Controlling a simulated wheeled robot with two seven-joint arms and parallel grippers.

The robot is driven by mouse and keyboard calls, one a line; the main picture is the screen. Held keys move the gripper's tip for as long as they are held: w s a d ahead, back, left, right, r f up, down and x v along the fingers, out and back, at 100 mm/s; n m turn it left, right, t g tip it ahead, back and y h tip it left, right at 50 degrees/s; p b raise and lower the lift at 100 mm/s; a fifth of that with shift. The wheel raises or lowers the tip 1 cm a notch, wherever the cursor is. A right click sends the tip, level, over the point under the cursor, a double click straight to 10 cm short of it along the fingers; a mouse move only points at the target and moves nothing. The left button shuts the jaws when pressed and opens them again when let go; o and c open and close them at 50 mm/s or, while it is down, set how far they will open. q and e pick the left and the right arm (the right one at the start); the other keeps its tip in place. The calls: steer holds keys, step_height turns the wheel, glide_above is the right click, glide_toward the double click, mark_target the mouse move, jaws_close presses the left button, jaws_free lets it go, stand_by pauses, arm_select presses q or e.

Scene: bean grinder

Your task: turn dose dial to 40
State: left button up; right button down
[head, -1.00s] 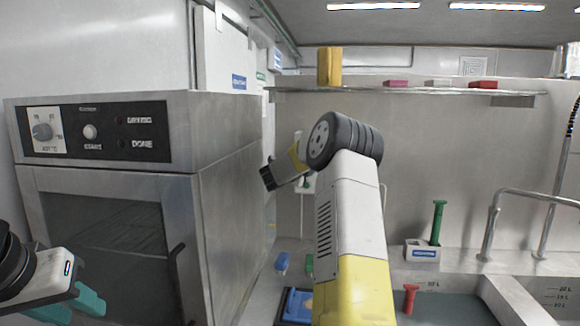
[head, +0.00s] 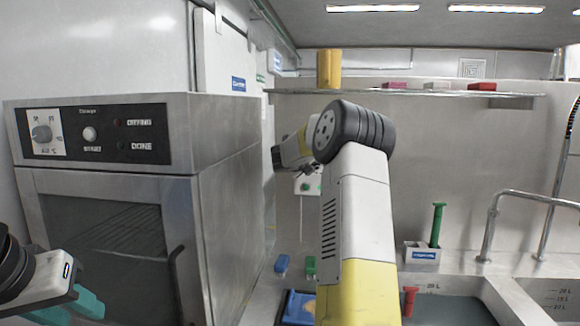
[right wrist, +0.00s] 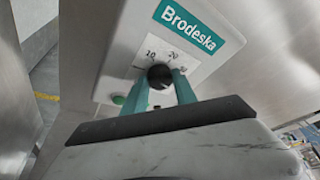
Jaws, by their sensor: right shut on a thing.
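The grinder is a pale box with a teal "Brodeska" label in the right wrist view; its front (head: 309,212) shows partly behind my right arm in the head view. The dose dial (right wrist: 160,76) is a black round knob on a white scale plate, with "10" and "20" readable and a further mark to the right too small to read. My right gripper (right wrist: 163,92) has its two teal fingers shut on the dial, one on each side. The dial's pointer cannot be made out. My left gripper (head: 70,308) is open and empty at the lower left, in front of the oven.
A steel drying oven (head: 100,215) with its own dial stands at the left. A green button (right wrist: 118,100) sits beside the dose dial. A shelf (head: 400,93) with small blocks runs along the back. A sink with a tap (head: 493,215) is at the right.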

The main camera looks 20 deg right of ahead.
steer(key=shift+f, duration=0.1)
stand_by(0.3)
steer(key=c, duration=1)
jaws_free()
steer(key=v, duration=0.7)
steer(key=shift+s+a+r, duration=0.2)
steer(key=shift+s, duration=0.1)
